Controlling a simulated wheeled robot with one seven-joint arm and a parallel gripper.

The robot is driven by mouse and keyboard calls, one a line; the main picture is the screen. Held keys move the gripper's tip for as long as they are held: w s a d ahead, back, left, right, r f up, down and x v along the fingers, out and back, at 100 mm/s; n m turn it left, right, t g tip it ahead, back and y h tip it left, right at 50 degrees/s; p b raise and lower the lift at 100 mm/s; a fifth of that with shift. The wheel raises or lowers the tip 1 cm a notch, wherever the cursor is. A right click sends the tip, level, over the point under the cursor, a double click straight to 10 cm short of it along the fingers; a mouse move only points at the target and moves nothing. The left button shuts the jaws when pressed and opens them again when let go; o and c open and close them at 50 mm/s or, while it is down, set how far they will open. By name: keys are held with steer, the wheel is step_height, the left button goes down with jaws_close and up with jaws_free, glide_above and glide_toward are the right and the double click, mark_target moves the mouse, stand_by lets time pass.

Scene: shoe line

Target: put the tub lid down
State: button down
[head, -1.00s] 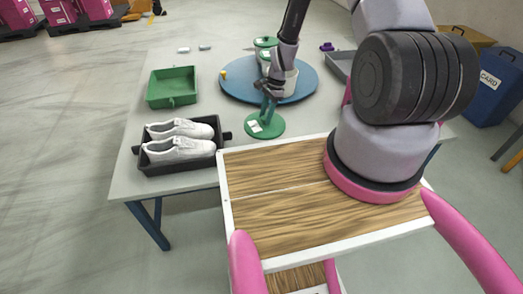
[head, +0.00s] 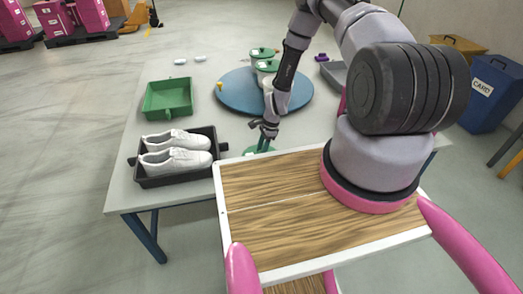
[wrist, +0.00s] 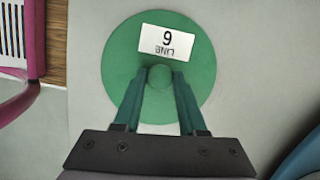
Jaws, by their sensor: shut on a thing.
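My gripper (wrist: 160,80) is shut on the knob, one finger at each side. In the head view the lid (head: 251,151) is at the table's front edge, partly hidden by my gripper (head: 264,146) and the wooden deck's rim. The lid looks flat over the grey table; I cannot tell whether it touches. Tubs with green lids (head: 262,52) stand on the blue round turntable (head: 235,95), partly behind my arm.
A black tray (head: 187,180) with white shoes (head: 176,152) stands left of the lid. A green tray (head: 167,98) is behind it. The grey table (head: 212,117) is clear between these trays and the turntable. My wooden deck is close in front.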

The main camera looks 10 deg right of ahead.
steer(key=shift+c, duration=2.3)
jaws_free()
steer(key=v, duration=1.2)
